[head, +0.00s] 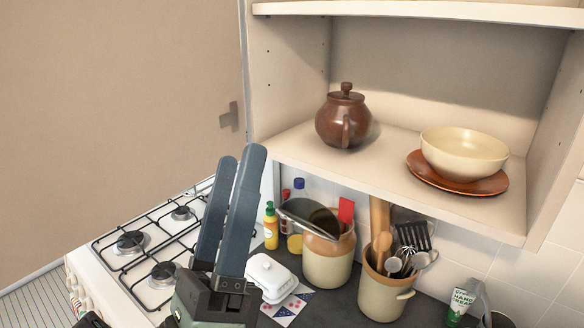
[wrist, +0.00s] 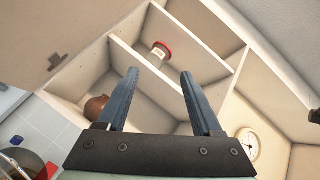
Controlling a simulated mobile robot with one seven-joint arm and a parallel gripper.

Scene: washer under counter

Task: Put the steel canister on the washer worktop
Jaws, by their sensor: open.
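I cannot make out the steel canister for certain in either view. A grey metal object (head: 499,320) is cut off at the bottom right edge of the head view, too little of it to identify. A dark worktop (head: 333,308) shows beside the stove; I cannot tell whether it is the washer worktop. My gripper (head: 242,157) is raised in front of the stove and left of the open shelf, fingers pointing up. In the wrist view my gripper (wrist: 159,75) is open, with nothing between its fingers, facing the shelves.
The shelf (head: 390,175) holds a brown teapot (head: 343,120) and a cream bowl (head: 464,152) on an orange plate. Below stand utensil crocks (head: 385,295), bottles and a white butter dish (head: 270,278). A red-lidded jar (wrist: 158,53) and a clock (wrist: 248,145) show in the wrist view.

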